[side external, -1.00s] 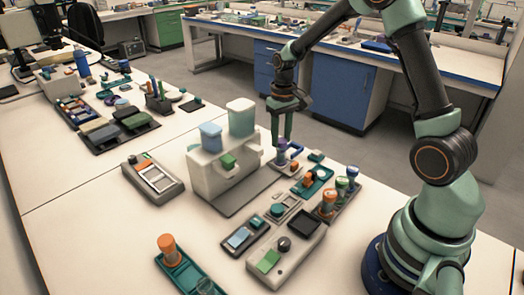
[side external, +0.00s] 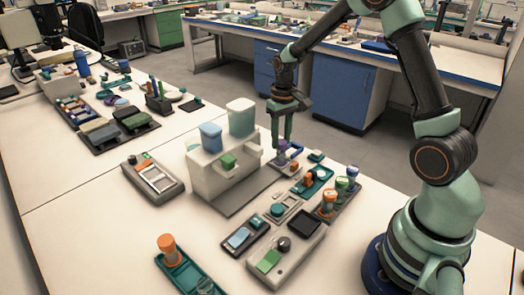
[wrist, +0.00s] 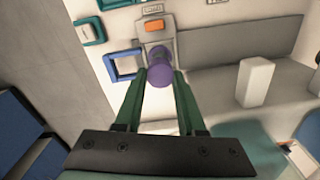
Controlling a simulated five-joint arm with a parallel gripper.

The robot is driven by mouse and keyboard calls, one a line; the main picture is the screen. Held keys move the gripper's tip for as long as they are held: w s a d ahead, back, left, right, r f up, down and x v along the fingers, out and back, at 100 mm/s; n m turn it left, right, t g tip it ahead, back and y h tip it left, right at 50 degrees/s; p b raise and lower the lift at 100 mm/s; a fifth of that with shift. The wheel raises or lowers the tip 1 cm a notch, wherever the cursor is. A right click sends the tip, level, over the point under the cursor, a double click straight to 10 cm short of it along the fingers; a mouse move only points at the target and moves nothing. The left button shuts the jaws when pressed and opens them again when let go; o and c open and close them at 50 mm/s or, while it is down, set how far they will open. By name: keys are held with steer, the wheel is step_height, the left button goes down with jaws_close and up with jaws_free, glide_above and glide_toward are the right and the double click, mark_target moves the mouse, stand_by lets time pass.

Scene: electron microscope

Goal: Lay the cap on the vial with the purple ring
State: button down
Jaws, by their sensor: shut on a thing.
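My gripper (side external: 282,146) points down just right of the white two-canister unit. Its green fingers are closed around a small purple piece (wrist: 160,74), seen between the fingertips in the wrist view. A second purple round part (wrist: 160,54) lines up directly beyond it. In the side view, the purple piece (side external: 283,158) shows low at the fingertips, close to the table. I cannot tell clearly which purple part is the cap and which is the vial's ring, or whether they touch. The vial body is mostly hidden.
The white unit (side external: 208,180) with blue and green canisters stands left of my gripper. A rack of capped vials (side external: 345,203) stands to the right. A blue square frame (wrist: 123,65) lies beside the purple parts. Small trays and devices fill the front table.

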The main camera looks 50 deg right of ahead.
stand_by(0.3)
jaws_free()
stand_by(0.3)
steer(key=shift+r, duration=3.8)
steer(key=shift+s+a+r, duration=0.1)
steer(key=shift+a+r, duration=0.1)
steer(key=shift+r, duration=0.15)
steer(key=s+a+r+n+t, duration=0.1)
steer(key=s+a+r+t, duration=0.1)
steer(key=s+a+r, duration=0.1)
steer(key=s+a+r+n+t, duration=0.1)
steer(key=s+a+r, duration=0.2)
steer(key=s, duration=0.3)
steer(key=s+a+r+n+t, duration=0.1)
steer(key=s+a+r+t, duration=0.1)
steer(key=s+a+r, duration=0.1)
steer(key=shift+s+a+r+t, duration=0.1)
steer(key=shift+s+a+t, duration=0.2)
steer(key=shift+s+a, duration=0.7)
